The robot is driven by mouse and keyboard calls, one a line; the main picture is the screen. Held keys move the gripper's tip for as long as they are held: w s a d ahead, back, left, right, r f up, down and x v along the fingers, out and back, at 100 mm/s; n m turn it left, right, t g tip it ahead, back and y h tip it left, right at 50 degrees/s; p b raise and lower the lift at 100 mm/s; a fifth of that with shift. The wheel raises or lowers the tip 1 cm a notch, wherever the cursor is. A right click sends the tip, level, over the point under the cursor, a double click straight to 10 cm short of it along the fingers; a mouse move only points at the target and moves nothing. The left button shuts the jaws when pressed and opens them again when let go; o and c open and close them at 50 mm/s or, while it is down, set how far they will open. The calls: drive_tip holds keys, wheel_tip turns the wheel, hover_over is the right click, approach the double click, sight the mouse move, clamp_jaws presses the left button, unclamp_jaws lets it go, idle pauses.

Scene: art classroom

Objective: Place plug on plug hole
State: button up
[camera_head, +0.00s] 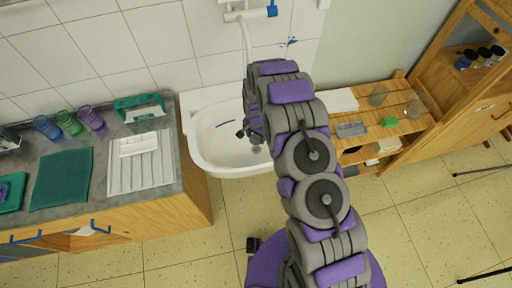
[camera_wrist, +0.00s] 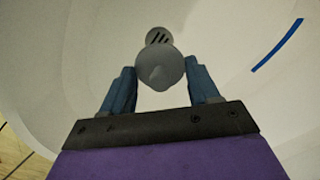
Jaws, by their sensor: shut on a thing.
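My gripper (camera_wrist: 160,84) is shut on a round grey plug (camera_wrist: 160,66), held between its two blue fingers in the wrist view. The plug hole (camera_wrist: 158,36), a grey disc with dark slots, shows just beyond the plug and is partly covered by it. The white sink (camera_head: 213,140) stands against the tiled wall, and my gripper is inside its bowl in the head view. It fills most of the wrist view (camera_wrist: 230,50). I cannot tell how high the plug is above the bowl.
A blue strip (camera_wrist: 277,45) lies on the bowl to the right of the plug. A counter (camera_head: 110,185) with a white drainer (camera_head: 140,172) and coloured cups (camera_head: 68,123) is left of the sink. A wooden shelf (camera_head: 395,128) is to the right.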

sight(256, 149)
wheel_tip(256, 149, down, 9)
drive_tip(key=shift+b, duration=0.5)
drive_tip(key=o, duration=1)
drive_tip(key=shift+o, duration=0.2)
drive_tip(key=shift+r, duration=0.1)
